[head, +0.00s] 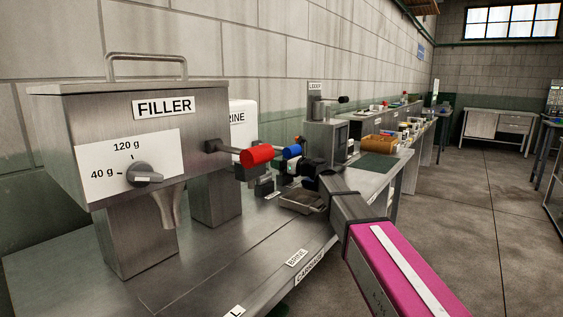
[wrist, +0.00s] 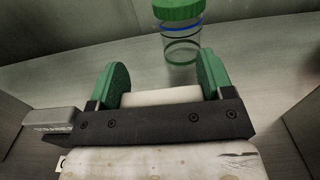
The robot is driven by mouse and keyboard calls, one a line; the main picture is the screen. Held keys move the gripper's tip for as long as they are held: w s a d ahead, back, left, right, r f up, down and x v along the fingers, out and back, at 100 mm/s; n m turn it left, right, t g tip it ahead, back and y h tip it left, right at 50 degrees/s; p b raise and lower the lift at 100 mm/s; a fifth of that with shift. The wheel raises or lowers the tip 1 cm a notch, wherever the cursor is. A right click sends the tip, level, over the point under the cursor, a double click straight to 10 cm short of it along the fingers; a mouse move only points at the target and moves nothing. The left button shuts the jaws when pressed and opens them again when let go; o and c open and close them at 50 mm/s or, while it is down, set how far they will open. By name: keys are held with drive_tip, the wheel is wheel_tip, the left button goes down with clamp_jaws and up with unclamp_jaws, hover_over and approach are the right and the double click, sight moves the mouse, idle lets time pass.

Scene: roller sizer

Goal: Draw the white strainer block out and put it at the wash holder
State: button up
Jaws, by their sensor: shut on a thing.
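My gripper (wrist: 160,88) shows in the wrist view with its two green-padded fingers on either side of a plain white block (wrist: 160,97). The fingers are shut on this block, which I take for the strainer block. Its lower part is hidden behind the dark gripper bar. In the head view my gripper (head: 291,167) is small and dark beyond the end of my arm, close to the blue handle. The block cannot be made out clearly there. I cannot pick out the wash holder in either view.
A steel filler (head: 150,150) with a red-knobbed lever (head: 257,155) stands left on the steel bench. A blue handle (head: 291,152) and a shallow tray (head: 303,200) are near my gripper. A green-lidded clear jar (wrist: 180,35) stands ahead in the wrist view. Floor at right is clear.

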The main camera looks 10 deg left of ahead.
drive_tip(key=shift+s+d+f, duration=0.1)
drive_tip(key=shift+s+f, duration=0.1)
drive_tip(key=shift+f, duration=0.65)
drive_tip(key=shift+r, duration=0.15)
drive_tip(key=shift+w+r, duration=0.15)
drive_tip(key=shift+r, duration=1.85)
drive_tip(key=shift+f, duration=1.7)
idle(0.5)
